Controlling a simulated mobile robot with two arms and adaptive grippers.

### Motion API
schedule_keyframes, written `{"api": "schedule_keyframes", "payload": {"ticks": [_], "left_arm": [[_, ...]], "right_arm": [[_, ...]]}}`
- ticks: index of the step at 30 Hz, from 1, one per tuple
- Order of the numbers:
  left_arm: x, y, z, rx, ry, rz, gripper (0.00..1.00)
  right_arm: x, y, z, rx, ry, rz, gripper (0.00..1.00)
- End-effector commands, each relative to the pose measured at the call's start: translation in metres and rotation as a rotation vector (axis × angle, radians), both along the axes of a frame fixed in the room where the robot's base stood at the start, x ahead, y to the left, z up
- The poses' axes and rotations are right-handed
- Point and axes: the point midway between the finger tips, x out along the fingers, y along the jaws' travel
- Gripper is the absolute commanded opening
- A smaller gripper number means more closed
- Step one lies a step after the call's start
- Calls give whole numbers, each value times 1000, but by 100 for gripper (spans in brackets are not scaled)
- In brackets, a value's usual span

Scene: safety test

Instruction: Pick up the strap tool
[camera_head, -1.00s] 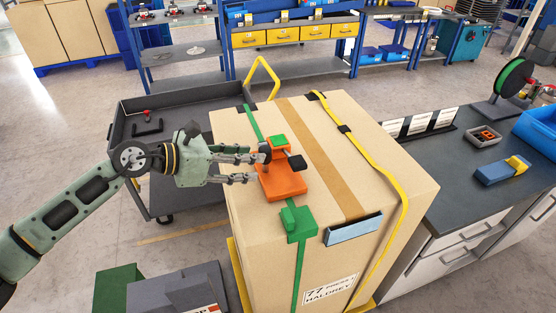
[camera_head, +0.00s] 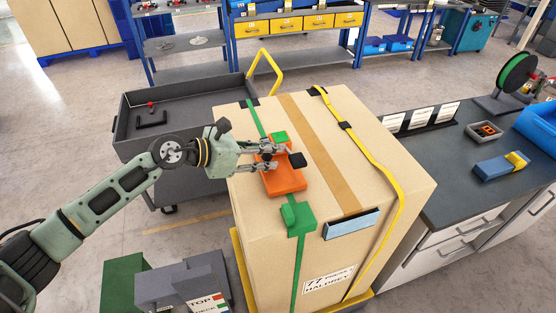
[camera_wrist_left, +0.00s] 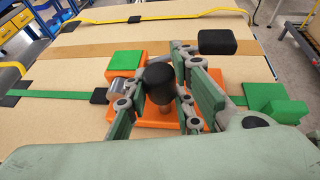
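The strap tool (camera_head: 285,182) is orange with a green block and black parts. It lies on top of a large cardboard box (camera_head: 255,190), in line with a green strap. It also shows in the wrist view, with an upright black knob (camera_wrist_left: 159,78) on an orange post. My left gripper (camera_head: 277,156) is over the tool with its fingers apart. In the wrist view the fingers (camera_wrist_left: 162,100) stand on either side of the knob, and I see no clear contact. The fingers hide part of the tool. My right gripper is not in view.
A green buckle (camera_head: 297,217) and a yellow strap (camera_head: 372,160) are also on the box. A dark cart (camera_head: 190,102) stands behind my left arm. A grey workbench (camera_head: 455,190) is on the right. Grey and green boxes (camera_head: 180,287) stand at the lower left.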

Motion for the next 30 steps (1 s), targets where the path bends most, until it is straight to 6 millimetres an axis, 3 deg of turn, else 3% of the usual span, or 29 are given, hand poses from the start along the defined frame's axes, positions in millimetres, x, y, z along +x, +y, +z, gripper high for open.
{"api": "schedule_keyframes", "payload": {"ticks": [6,30], "left_arm": [[0,1,0,0,-1,2,0],[2,0,7,-5,-6,3,0]], "right_arm": [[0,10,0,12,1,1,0],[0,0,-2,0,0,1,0]]}}
